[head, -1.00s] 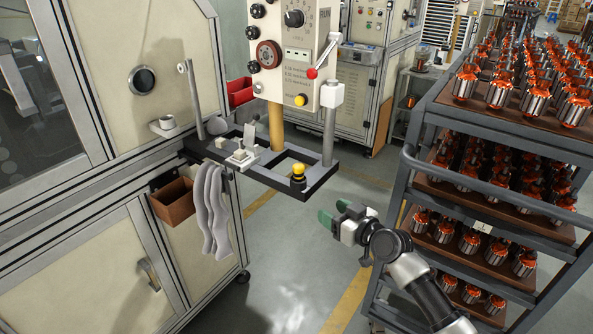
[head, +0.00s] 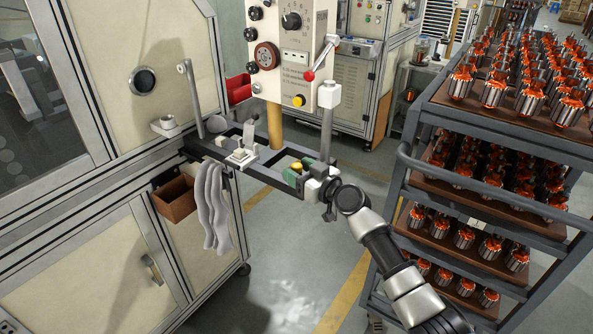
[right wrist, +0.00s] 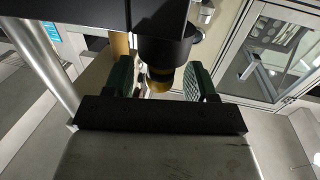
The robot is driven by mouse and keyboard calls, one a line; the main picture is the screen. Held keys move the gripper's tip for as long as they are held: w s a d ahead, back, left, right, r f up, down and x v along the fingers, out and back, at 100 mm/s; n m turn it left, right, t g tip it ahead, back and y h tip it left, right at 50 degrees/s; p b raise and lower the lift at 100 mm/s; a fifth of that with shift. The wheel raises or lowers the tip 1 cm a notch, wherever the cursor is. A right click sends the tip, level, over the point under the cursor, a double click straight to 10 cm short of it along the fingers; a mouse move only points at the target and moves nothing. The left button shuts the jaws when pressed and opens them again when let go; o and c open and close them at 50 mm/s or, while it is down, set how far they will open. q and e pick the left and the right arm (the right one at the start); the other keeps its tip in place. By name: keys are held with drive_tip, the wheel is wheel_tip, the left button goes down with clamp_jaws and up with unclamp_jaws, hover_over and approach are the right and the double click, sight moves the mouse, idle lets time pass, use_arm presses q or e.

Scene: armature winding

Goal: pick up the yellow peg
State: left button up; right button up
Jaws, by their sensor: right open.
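Gaps show on both sides. My left gripper is not in view.
The dark frame (head: 240,184) carries a small white fixture (head: 241,155) and a grey post (head: 327,137). A control box (head: 297,50) hangs above. A rack (head: 413,158) of copper-wound armatures stands at the right. A brown bin (head: 174,199) and grey gloves (head: 212,205) hang at the left.

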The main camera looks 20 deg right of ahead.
drive_tip(key=shift+w+a, duration=0.25)
drive_tip(key=shift+w, duration=0.15)
drive_tip(key=shift+d, duration=0.1)
drive_tip(key=c, duration=1)
drive_tip(key=shift+o, duration=0.2)
